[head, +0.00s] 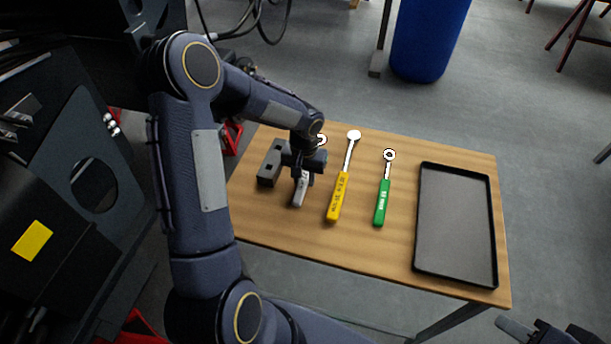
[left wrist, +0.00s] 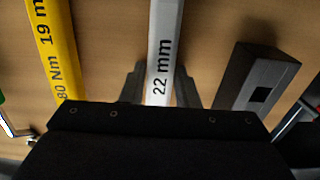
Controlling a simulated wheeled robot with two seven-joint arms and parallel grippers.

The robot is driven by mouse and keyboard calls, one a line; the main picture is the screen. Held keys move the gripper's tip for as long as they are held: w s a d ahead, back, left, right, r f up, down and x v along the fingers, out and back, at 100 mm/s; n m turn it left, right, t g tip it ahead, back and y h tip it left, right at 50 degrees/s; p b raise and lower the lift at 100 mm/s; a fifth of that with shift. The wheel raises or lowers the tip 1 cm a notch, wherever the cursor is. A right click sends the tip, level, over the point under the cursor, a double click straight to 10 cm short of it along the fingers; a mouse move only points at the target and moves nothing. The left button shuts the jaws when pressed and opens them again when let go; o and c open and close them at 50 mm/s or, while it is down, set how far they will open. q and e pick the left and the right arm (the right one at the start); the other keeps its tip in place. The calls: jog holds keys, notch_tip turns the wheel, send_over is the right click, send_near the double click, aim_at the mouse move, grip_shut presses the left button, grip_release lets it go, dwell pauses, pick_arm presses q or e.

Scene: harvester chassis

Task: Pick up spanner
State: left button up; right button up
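The spanner is a grey bar marked "22 mm" (left wrist: 165,50) lying on the wooden table; its handle (head: 299,194) and ring end (head: 321,141) show in the head view on either side of my left gripper. My left gripper (head: 304,172) is low over the handle, pointing down. In the left wrist view its two fingers (left wrist: 158,80) straddle the bar, with a thin gap on the left side; the right finger looks very close to it. The gripper hides the bar's middle. My right gripper (head: 548,328) is at the lower right corner, partly cut off, apparently open and empty.
A dark grey block (head: 270,162) lies just left of the spanner. A yellow torque wrench (head: 339,195) and a green-handled wrench (head: 382,202) lie to its right. An empty black tray (head: 455,225) is at the table's right end. A blue barrel (head: 428,40) stands behind.

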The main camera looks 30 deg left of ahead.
pick_arm(q)
grip_shut()
jog(key=shift+r, duration=0.6)
notch_tip(320, 180, up, 2)
jog(key=shift+d+r, duration=0.1)
jog(key=shift+r, duration=0.1)
jog(key=s+d+r+b, duration=0.2)
jog(key=s+d+r, duration=0.7)
jog(key=d, duration=0.1)
jog(key=shift+s+r, duration=0.2)
jog(key=shift+s, duration=0.05)
jog(key=shift+d, duration=0.1)
